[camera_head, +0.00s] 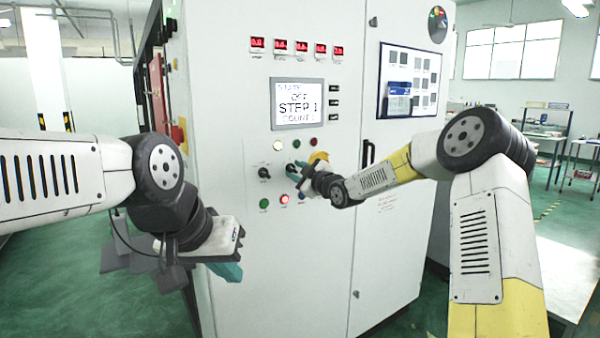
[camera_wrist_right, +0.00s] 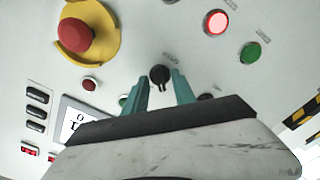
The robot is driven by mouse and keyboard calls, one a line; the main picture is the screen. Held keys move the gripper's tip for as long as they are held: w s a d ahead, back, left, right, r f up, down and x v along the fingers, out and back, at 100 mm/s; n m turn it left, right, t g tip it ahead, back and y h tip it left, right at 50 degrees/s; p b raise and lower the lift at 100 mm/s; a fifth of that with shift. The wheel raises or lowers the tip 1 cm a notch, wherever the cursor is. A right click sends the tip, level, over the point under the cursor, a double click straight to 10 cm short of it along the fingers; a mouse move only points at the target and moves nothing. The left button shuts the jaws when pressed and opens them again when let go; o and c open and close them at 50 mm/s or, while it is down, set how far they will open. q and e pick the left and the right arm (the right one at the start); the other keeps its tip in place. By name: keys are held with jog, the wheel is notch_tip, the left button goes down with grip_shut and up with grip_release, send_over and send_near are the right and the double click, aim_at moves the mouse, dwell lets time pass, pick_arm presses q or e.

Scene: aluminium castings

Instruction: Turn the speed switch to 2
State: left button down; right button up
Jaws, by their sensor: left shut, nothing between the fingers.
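A black rotary switch (camera_wrist_right: 160,75) on the white cabinet front lies between the teal fingertips of my right gripper (camera_wrist_right: 160,92) in the right wrist view. The fingers are open, one on each side of it, with gaps visible; I cannot tell the depth. The switch's label is too small to read. In the head view my right gripper (camera_head: 298,174) is at the button panel and mostly hides this switch. Another black rotary switch (camera_head: 264,172) sits to its left. My left gripper (camera_head: 228,271) is shut and empty, low in front of the cabinet.
A yellow-ringed red emergency button (camera_wrist_right: 75,35) is close to the right gripper. A lit red button (camera_wrist_right: 216,22) and a green button (camera_wrist_right: 250,52) are also nearby. The cabinet screen (camera_head: 297,104) reads STEP 1. A door handle (camera_head: 367,154) is to the right.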

jog(key=shift+c, duration=0.4)
grip_shut()
jog(key=m, duration=0.8)
jog(key=shift+f+m, duration=0.1)
jog(key=shift+m, duration=0.2)
dwell(0.4)
jog(key=shift+o, duration=0.4)
grip_release()
